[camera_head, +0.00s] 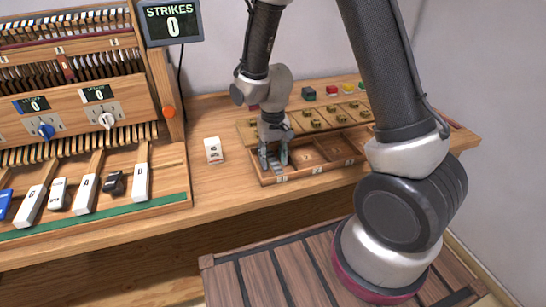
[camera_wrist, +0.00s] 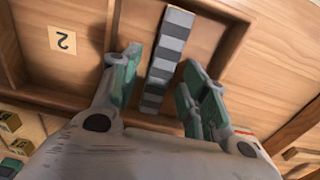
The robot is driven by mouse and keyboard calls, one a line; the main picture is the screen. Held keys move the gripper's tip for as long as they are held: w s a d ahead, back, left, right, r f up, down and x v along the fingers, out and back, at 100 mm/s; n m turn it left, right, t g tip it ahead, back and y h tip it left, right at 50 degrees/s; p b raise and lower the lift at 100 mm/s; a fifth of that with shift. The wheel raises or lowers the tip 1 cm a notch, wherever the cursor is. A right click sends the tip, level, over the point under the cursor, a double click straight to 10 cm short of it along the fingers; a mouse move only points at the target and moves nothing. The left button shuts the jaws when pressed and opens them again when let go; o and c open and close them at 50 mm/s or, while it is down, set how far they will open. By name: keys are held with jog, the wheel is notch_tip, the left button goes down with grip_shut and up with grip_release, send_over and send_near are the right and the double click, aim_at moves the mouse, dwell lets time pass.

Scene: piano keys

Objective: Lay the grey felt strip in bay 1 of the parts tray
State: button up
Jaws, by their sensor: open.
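The grey felt strip (camera_wrist: 166,55), banded light and dark grey, is in the leftmost bay (camera_wrist: 215,38) of the parts tray (camera_head: 287,179). It runs lengthwise between my fingers in the wrist view, slightly slanted. The neighbouring bay carries a label 2 (camera_wrist: 62,40). My gripper (camera_wrist: 155,95) is open, with one green-padded finger on each side of the strip and gaps showing beside it. In the head view my gripper (camera_head: 274,160) points down into the leftmost bay.
A white block (camera_head: 213,150) stands on the bench left of the tray. Behind the tray is a wooden board with brass pieces (camera_head: 311,122). The keyboard (camera_head: 90,190) is at left, under a STRIKES display (camera_head: 171,22) reading 0.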

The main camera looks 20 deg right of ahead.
aim_at(273, 160)
notch_tip(273, 160, up, 12)
jog(key=s+d+r+t, duration=0.2)
jog(key=s+d+r, duration=0.6)
jog(key=d+r, duration=0.3)
jog(key=s+d+r+t, duration=0.1)
jog(key=s+d+r, duration=0.1)
jog(key=s, duration=0.3)
jog(key=s+d+r+t, duration=0.1)
jog(key=s+d+r, duration=0.1)
jog(key=s, duration=0.4)
jog(key=shift+r, duration=0.7)
